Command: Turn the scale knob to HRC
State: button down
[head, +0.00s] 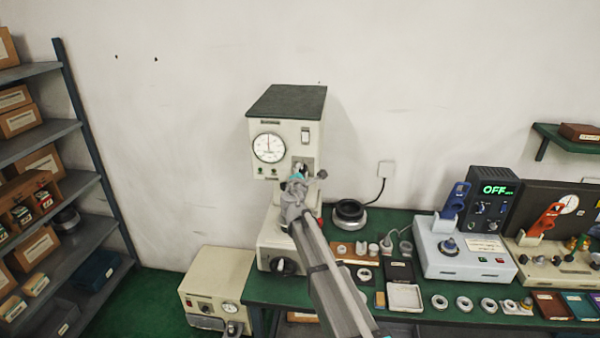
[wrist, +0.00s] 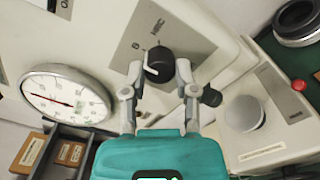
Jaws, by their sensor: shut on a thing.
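The scale knob (wrist: 160,65) is a black round knob with a white pointer line, on the cream front of the hardness tester (head: 290,105). The letters HRC and B are printed beside it in the wrist view. The pointer line lies toward the B side, though its exact setting is hard to read. My gripper (wrist: 158,76) has one finger on each side of the knob and is shut on it. In the head view my gripper (head: 297,180) covers the knob. The tester's round white dial gauge (wrist: 67,95) is left of the knob; it also shows in the head view (head: 268,148).
A dark ring (head: 349,213) lies right of the tester. A shelf (head: 85,190) with boxes stands at left.

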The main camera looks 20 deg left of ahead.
jog(key=m, duration=0.5)
jog(key=shift+m, duration=0.3)
jog(key=m, duration=0.5)
jog(key=shift+m, duration=0.3)
jog(key=shift+c, duration=1.9)
grip_release()
jog(key=shift+s, duration=0.1)
jog(key=v, duration=1.1)
jog(key=shift+s, duration=0.4)
